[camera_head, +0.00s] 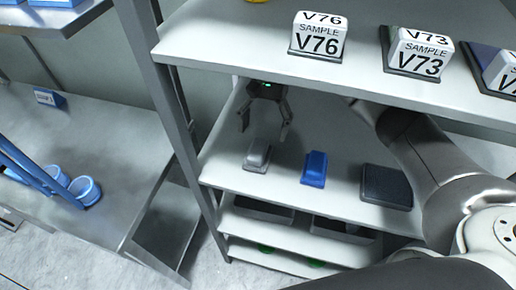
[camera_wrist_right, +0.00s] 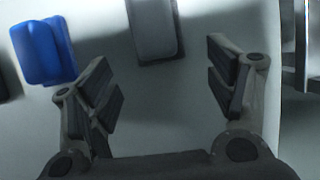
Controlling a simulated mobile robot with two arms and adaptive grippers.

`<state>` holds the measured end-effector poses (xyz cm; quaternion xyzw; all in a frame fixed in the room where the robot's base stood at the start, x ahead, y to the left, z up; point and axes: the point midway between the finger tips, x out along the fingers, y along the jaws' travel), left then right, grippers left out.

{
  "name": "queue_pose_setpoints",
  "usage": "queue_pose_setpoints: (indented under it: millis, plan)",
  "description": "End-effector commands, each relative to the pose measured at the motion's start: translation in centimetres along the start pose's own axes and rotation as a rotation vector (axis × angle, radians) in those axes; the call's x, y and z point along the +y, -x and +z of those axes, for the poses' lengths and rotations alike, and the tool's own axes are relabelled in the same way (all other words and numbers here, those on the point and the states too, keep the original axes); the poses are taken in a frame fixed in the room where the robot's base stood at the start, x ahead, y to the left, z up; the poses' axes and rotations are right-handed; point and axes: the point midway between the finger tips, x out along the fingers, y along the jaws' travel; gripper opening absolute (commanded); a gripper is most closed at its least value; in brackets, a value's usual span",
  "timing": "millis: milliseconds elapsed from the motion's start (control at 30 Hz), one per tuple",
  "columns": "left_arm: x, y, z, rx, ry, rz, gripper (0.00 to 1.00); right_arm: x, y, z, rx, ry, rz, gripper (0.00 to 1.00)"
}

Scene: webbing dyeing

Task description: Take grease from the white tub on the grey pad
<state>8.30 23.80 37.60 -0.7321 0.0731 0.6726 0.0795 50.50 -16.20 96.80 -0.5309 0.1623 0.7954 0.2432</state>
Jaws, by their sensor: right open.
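A small white-grey tub (camera_head: 259,150) sits on a grey pad (camera_head: 256,167) on the middle shelf of the rack. In the right wrist view the tub (camera_wrist_right: 153,25) is at the top middle, ahead of the fingers and partly cut off by the frame edge. My right gripper (camera_head: 264,131) is open and empty, above and a little behind the tub in the head view. In the wrist view its two fingers (camera_wrist_right: 160,70) are spread wide, with bare shelf between them. My left gripper is not in view.
A blue tub (camera_head: 314,167) stands right of the white one; it also shows in the wrist view (camera_wrist_right: 42,50). A dark pad (camera_head: 386,186) lies further right. Sample blocks V76 (camera_head: 318,36) and V73 (camera_head: 420,52) stand on the shelf above. A rack post (camera_head: 165,95) is at left.

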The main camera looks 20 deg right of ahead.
Motion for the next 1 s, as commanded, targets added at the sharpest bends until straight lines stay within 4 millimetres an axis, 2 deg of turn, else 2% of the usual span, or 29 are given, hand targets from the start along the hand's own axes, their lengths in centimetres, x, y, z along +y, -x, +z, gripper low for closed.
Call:
queue_pose_setpoints:
  millis: [267,433,633,933,1000]
  plan:
    - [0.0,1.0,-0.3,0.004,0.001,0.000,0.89,0.0,-0.6,1.8,-0.001,0.001,0.001,0.77]
    - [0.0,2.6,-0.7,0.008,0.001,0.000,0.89,0.1,-1.7,4.2,-0.004,0.000,0.001,0.77]
    - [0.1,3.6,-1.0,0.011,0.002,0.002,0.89,0.0,-4.1,3.9,-0.002,-0.001,0.001,0.77]
    - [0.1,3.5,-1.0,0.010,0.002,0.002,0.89,0.0,-4.6,3.8,0.000,0.000,0.000,0.77]
    - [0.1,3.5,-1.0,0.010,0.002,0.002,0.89,0.0,-4.6,3.8,0.001,0.000,0.000,0.69]
